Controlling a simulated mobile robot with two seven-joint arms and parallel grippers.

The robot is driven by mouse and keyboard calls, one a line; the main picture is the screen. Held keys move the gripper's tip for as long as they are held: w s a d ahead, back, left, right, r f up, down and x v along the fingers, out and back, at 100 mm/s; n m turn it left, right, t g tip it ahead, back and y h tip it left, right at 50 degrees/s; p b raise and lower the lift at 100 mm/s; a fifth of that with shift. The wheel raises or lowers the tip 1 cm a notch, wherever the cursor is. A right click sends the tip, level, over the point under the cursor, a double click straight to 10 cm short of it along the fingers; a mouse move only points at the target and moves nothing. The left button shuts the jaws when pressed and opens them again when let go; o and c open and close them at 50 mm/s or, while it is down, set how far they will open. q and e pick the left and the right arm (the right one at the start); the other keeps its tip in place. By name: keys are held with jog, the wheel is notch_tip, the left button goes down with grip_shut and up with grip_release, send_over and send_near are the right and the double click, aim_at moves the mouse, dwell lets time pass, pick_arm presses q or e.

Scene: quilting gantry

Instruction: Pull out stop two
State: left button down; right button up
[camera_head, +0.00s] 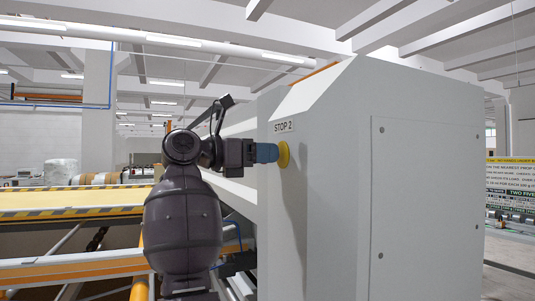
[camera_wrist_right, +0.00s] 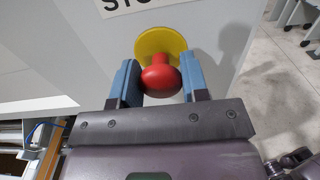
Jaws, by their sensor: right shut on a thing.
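Stop two is a red mushroom button (camera_wrist_right: 160,78) on a round yellow base (camera_wrist_right: 161,41), set in the side of a large grey cabinet. In the head view the yellow base (camera_head: 284,154) shows just below the "STOP 2" label (camera_head: 284,127); the red button is hidden there by the fingers. My right gripper (camera_head: 268,153) reaches the button from the left. In the right wrist view its blue fingers (camera_wrist_right: 160,83) stand on both sides of the red head, shut on it. My left gripper is not in view.
The grey cabinet (camera_head: 424,190) fills the right half of the head view. A yellow-edged gantry table with rails (camera_head: 70,213) lies to the left. A yellow and green notice board (camera_head: 510,186) stands at the far right.

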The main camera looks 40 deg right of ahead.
jog(key=o, duration=0.6)
jog(key=shift+a, duration=0.1)
jog(key=o, duration=0.4)
jog(key=shift+a, duration=0.15)
jog(key=shift+v, duration=5.35)
jog(key=shift+f, duration=0.1)
